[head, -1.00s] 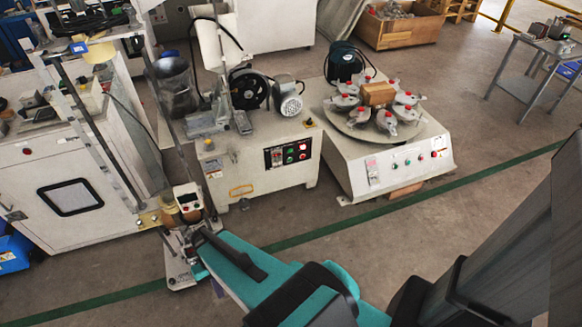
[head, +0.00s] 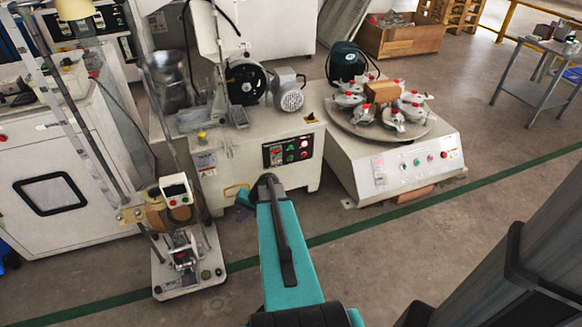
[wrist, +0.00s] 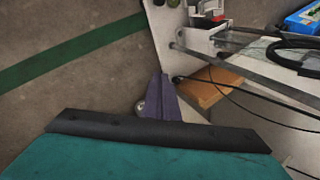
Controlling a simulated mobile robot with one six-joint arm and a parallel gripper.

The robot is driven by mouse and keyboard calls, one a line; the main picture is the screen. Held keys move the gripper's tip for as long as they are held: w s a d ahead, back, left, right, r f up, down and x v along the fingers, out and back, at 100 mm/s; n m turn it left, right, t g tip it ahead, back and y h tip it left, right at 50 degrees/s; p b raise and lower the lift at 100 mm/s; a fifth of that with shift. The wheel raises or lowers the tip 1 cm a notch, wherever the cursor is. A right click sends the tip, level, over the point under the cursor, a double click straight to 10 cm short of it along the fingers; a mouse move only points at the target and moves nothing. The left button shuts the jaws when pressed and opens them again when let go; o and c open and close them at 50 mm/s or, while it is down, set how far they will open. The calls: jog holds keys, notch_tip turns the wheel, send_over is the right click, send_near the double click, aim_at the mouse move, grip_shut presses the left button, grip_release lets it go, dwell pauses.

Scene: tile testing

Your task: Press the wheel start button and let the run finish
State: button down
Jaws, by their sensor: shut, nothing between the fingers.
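The wheel machine (head: 228,165) is a white cabinet in the middle of the head view, with a black wheel (head: 245,84) and a grey motor on top. Its dark front panel (head: 287,152) carries small red and green buttons; their labels are too small to read. My teal arm reaches toward the cabinet's front. My gripper (head: 243,197) is mostly hidden behind the arm's end, low in front of the cabinet, below and left of the panel. In the wrist view its purple fingers (wrist: 163,97) are shut and empty, pointing over the floor.
A white machine with a round turntable (head: 410,130) and its own buttons (head: 430,158) stands right of the wheel machine. A tall test stand (head: 188,270) stands close left of my arm. Floor (head: 390,240) is clear in front of the turntable machine. A wooden crate (head: 400,38) is behind.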

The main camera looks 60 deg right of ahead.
aim_at(290, 158)
jog(key=s+d+r+m+t+h+b, duration=0.1)
jog(key=s+d+m+b, duration=0.1)
jog(key=d, duration=0.8)
jog(key=s+d+r+m+t+h+b, duration=0.1)
jog(key=s+d+b, duration=0.3)
jog(key=d, duration=0.6)
jog(key=s+d+r+m+t+h+b, duration=0.2)
jog(key=s+d+h+b, duration=0.1)
jog(key=d, duration=0.6)
jog(key=shift+s+d+r+m+b, duration=0.2)
jog(key=shift+s+d+m+b, duration=0.2)
jog(key=shift+s+b, duration=0.15)
jog(key=shift+w+d, duration=0.1)
jog(key=shift+w, duration=0.1)
jog(key=w+d, duration=0.5)
jog(key=w, duration=0.1)
jog(key=shift+w+p, duration=0.4)
jog(key=shift+w+d, duration=0.1)
jog(key=shift+w+d, duration=0.15)
jog(key=shift+w, duration=0.1)
